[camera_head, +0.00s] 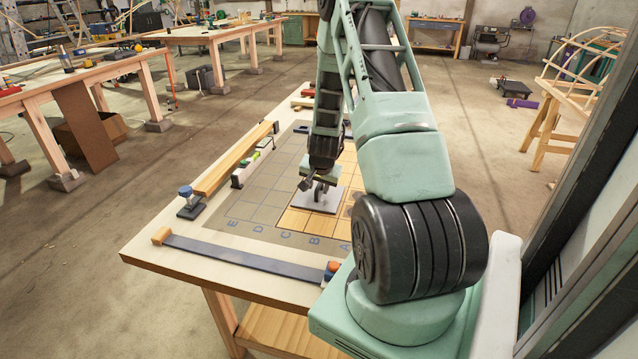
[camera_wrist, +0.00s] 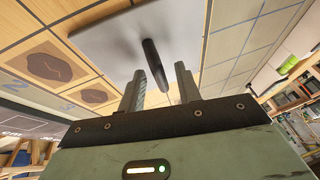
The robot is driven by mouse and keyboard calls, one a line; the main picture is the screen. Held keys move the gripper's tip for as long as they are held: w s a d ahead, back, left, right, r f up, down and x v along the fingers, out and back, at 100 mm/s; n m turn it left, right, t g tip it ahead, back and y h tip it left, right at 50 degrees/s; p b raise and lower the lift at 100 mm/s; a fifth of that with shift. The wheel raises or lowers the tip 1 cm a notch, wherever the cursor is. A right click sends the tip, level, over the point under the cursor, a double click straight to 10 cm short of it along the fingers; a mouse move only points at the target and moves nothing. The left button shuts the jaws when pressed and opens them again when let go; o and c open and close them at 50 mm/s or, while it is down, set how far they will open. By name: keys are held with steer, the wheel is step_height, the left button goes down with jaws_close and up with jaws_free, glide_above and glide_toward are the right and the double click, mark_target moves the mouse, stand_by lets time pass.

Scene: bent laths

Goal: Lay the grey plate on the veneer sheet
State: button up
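The grey plate (camera_head: 325,204) lies flat, as far as I can tell, over the tan veneer sheet (camera_head: 300,222) on the gridded mat. It also shows at the top of the wrist view (camera_wrist: 110,35), near the sheet's border with the grey mat. A dark upright handle (camera_wrist: 153,65) stands on the plate. My gripper (camera_head: 320,186) is directly above the plate. In the wrist view its two fingers (camera_wrist: 160,85) are apart, with the handle between them and visible gaps on both sides. My arm hides part of the sheet in the head view.
The grey mat (camera_head: 245,208) carries grid lines and letters. A wooden bar (camera_head: 235,158), a blue-knobbed tool (camera_head: 188,200) and a long dark strip (camera_head: 245,255) lie around it on the workbench. Dark round patches (camera_wrist: 48,67) mark the veneer beside the plate.

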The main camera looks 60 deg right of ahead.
steer(key=v, duration=1.2)
steer(key=w+a+r+n+y, duration=0.25)
steer(key=a+n, duration=0.35)
steer(key=a, duration=1)
steer(key=w+a+r+n+y, duration=0.25)
steer(key=a+n, duration=0.25)
steer(key=a, duration=1.1)
steer(key=s+a+r+n+g, duration=0.3)
steer(key=s+a+n, duration=0.9)
steer(key=s+a, duration=0.6)
steer(key=shift+s+r+h+b, duration=0.3)
steer(key=shift+s+r+b, duration=0.1)
steer(key=shift+s, duration=0.35)
